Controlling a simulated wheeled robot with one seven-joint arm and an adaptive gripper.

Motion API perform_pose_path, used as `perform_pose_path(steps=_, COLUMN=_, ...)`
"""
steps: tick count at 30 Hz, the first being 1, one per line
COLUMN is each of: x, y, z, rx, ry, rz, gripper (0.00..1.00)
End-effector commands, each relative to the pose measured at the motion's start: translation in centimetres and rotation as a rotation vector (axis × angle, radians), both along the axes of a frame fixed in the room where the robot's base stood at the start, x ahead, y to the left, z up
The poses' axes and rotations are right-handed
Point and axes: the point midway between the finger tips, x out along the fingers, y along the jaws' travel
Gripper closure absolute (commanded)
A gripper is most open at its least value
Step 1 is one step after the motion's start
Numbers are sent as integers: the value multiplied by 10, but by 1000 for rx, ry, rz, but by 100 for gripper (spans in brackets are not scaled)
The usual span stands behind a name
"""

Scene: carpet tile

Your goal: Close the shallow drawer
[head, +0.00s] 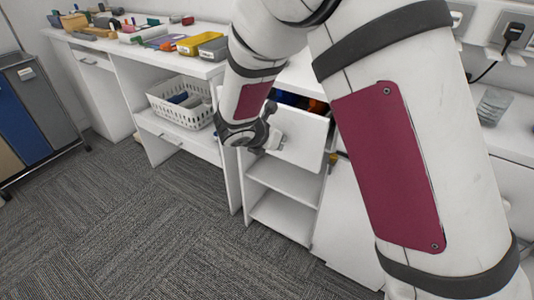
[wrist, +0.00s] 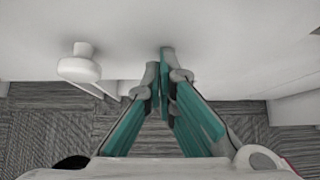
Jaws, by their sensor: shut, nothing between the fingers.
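The shallow drawer (head: 301,141) is white and stands pulled out of the white cabinet, with blue, dark and orange things showing inside. In the wrist view its white front (wrist: 220,50) fills the upper part, with a round white knob (wrist: 80,68) to the left of my fingers. My gripper (head: 274,139) is at the drawer's front in the head view. Its teal-padded fingers (wrist: 161,62) are shut with nothing between them, tips at or very near the front, right of the knob. I cannot tell whether they touch it. My arm hides part of the cabinet.
Open shelves (head: 283,180) lie below the drawer. A white basket (head: 183,119) sits on a shelf to the left. The counter (head: 130,47) above holds a yellow tray (head: 196,44) and several tools. The carpet (head: 150,220) in front is clear.

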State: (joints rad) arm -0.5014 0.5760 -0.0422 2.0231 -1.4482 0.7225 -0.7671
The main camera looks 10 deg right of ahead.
Motion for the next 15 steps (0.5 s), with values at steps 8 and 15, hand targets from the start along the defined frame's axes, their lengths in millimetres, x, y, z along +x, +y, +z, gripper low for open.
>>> perform_pose_path(steps=8, x=39, y=-31, z=0, rx=1, ry=-2, rz=-4, gripper=100)
perform_pose_path(steps=15, x=60, y=-47, z=0, rx=0, ry=-1, rz=-3, gripper=100)
